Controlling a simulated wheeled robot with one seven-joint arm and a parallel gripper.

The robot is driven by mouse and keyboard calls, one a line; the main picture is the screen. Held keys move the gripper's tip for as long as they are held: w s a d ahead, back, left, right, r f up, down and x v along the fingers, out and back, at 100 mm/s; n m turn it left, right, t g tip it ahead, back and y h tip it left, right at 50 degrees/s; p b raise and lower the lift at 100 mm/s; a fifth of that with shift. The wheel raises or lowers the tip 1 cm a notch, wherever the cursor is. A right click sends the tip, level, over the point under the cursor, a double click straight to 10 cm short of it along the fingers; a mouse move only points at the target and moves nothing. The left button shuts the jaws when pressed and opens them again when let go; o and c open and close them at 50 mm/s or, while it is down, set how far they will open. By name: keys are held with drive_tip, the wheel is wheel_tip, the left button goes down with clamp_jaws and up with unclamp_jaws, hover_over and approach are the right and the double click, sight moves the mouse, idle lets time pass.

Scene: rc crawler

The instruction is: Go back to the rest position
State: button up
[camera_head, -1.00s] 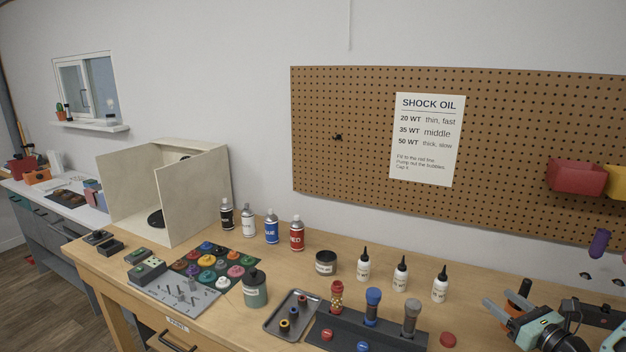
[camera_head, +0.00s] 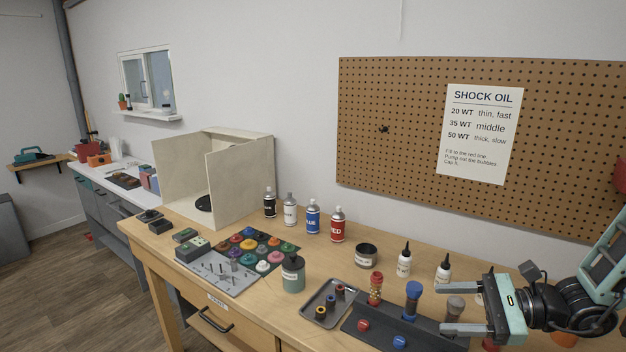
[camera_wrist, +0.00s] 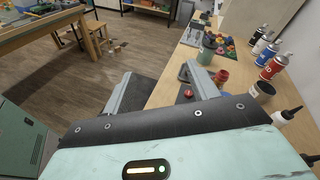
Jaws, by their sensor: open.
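My gripper (camera_head: 464,314) is at the right of the head view, over the right part of the wooden workbench (camera_head: 285,333). Its two grey fingers are apart and point left, with nothing between them. In the wrist view the gripper (camera_wrist: 161,92) is also open and empty, with floor and the bench's front edge beyond it.
A small tray (camera_head: 326,319), a jar (camera_head: 292,272), spray cans (camera_head: 313,216) and a spray booth (camera_head: 236,178) are further left. A pegboard (camera_head: 400,120) hangs behind. Floor left of the bench is clear.

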drive_tip(key=s+a+n+g+h+b, duration=0.2)
drive_tip(key=s+a+n+h, duration=0.4)
drive_tip(key=s+n, duration=0.4)
drive_tip(key=s+a+n+g+h+b, duration=0.3)
drive_tip(key=s+a+n+h, duration=0.4)
drive_tip(key=s+n, duration=0.4)
drive_tip(key=n+h+b, duration=0.1)
drive_tip(key=n, duration=0.3)
drive_tip(key=shift+a+n, duration=0.2)
drive_tip(key=shift+n, duration=0.1)
